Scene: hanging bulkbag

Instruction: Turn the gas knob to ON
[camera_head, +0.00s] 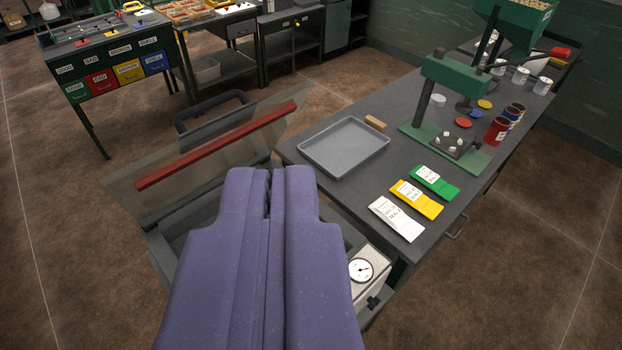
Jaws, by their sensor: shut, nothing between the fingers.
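My gripper (271,180) is purple and shut, with nothing between its fingers. It points away from me over a grey machine with a tilted clear lid (215,150) that has a red bar across it. A small black knob (373,302) shows low on a pale panel to the right of my gripper, below a round white gauge (361,269). My gripper is apart from the knob in the picture. The knob is small, and I cannot tell its setting or read any ON mark. My gripper hides much of the machine.
A dark table (300,150) stands right of the machine, holding a grey tray (344,147), white, yellow and green packets (416,203), a green press (455,90) and cans. A bench with coloured labelled bins (112,74) stands at back left. Brown floor is open at left and bottom right.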

